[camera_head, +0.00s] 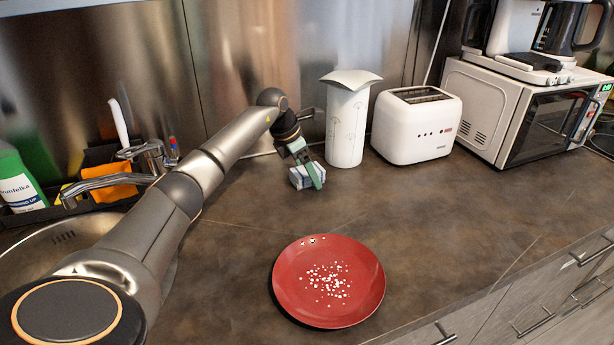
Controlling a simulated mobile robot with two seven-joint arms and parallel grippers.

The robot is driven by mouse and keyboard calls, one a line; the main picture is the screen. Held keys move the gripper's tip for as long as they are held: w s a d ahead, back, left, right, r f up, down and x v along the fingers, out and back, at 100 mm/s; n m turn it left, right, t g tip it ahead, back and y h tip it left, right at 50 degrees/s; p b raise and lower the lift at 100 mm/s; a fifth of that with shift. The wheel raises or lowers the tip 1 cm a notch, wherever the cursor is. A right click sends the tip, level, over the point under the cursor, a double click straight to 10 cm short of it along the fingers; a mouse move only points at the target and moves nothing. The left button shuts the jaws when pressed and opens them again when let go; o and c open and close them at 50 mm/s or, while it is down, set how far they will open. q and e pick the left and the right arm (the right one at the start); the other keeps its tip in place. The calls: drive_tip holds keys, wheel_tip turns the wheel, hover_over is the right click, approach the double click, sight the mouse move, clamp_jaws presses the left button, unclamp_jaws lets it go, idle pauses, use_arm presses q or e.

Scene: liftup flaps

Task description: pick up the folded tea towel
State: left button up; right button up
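My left arm comes in from the left and reaches over the counter to its back, in front of the paper towel roll. My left gripper (306,177) points down there, with green-teal fingers. A small pale grey-blue folded bundle (298,178), which looks like the folded tea towel, is at the fingertips, with one finger along its right side. The other finger is mostly hidden, so I cannot tell whether the gripper grips it, nor whether the bundle touches the counter. My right gripper is not in view.
A red plate (290,283) with white crumbs lies near the counter's front edge. A paper towel roll (346,128), a white toaster (410,135) and a microwave (490,113) stand along the back. The sink and tap (110,180) are at left. The counter right of the plate is clear.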

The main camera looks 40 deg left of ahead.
use_arm(q)
drive_tip(key=shift+c, duration=0.2)
drive_tip(key=c, duration=1.4)
drive_tip(key=shift+o, duration=0.2)
drive_tip(key=shift+r, duration=0.1)
drive_tip(key=shift+r, duration=0.5)
wheel_tip(320, 180, up, 2)
drive_tip(key=shift+r, duration=0.25)
drive_tip(key=s+d+r, duration=0.8)
drive_tip(key=d+r, duration=0.1)
drive_tip(key=d, duration=0.2)
drive_tip(key=shift+d+r, duration=0.2)
drive_tip(key=shift+d, duration=0.1)
